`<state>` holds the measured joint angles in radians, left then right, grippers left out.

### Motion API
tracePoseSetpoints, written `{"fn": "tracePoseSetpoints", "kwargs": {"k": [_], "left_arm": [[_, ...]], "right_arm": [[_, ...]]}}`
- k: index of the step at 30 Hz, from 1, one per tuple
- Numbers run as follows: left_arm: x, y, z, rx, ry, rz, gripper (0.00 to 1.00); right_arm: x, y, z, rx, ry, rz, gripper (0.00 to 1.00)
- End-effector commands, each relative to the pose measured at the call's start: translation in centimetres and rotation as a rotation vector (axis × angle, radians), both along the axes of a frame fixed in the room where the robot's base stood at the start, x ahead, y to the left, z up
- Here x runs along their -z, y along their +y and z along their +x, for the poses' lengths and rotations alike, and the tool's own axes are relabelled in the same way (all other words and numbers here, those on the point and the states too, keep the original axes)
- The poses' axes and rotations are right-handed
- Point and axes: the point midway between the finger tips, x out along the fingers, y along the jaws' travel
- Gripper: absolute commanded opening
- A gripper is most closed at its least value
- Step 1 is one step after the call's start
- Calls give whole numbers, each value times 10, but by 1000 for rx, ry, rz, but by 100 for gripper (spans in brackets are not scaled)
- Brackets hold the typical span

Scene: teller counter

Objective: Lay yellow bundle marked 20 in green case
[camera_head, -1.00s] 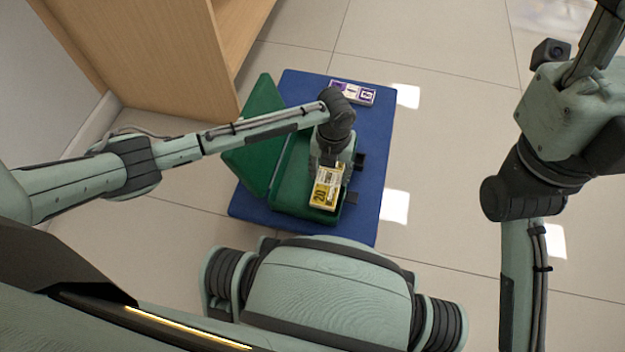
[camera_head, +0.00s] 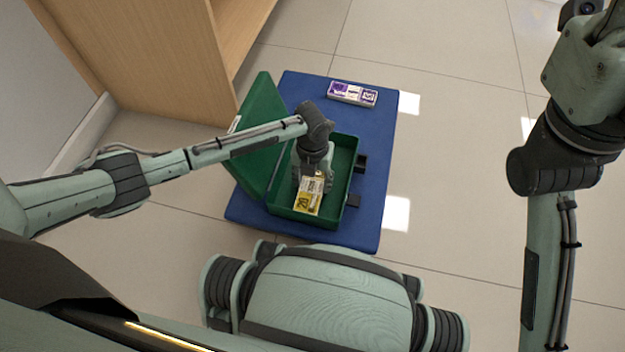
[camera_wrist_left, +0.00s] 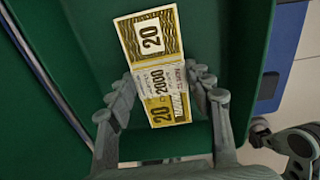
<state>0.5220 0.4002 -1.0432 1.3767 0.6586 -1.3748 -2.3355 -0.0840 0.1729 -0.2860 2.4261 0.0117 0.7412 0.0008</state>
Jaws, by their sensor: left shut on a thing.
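The yellow bundle marked 20 (camera_head: 308,199) is in my left gripper (camera_head: 312,180), over the near part of the open green case (camera_head: 345,160). In the left wrist view the bundle (camera_wrist_left: 152,45) lies between the fingers of my left gripper (camera_wrist_left: 165,95), which are shut on it, with the case's green floor (camera_wrist_left: 215,45) behind it. I cannot tell whether the bundle touches the case floor. The case lid stands open on the left side.
The case stands on a blue mat (camera_head: 372,215) on the tiled floor. A purple and white bundle (camera_head: 352,93) lies at the mat's far edge. A wooden cabinet (camera_head: 170,60) stands at the back left. The floor to the right is clear.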

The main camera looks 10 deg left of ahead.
Motion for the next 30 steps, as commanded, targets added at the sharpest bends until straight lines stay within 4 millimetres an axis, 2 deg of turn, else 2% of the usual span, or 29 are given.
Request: {"fn": "tracePoseSetpoints", "kwargs": {"k": [1, 2, 6, 17, 20, 30], "left_arm": [[2, 0, 0, 0, 0, 0, 20], [2, 0, 0, 0, 0, 0, 53], [2, 0, 0, 0, 0, 0, 71], [-2, 0, 0, 0, 0, 0, 72], [-15, 1, 1, 0, -1, 1, 72], [-87, 0, 1, 1, -2, -1, 72]], "right_arm": [[1, 0, 0, 1, -1, -1, 40], [0, 0, 0, 1, -2, 0, 40], [0, 0, 0, 1, -1, -1, 40], [-2, 0, 0, 1, -2, 0, 40], [-8, 0, -1, 0, -4, 1, 40], [0, -7, -3, -3, 88, 65, 40]]}}
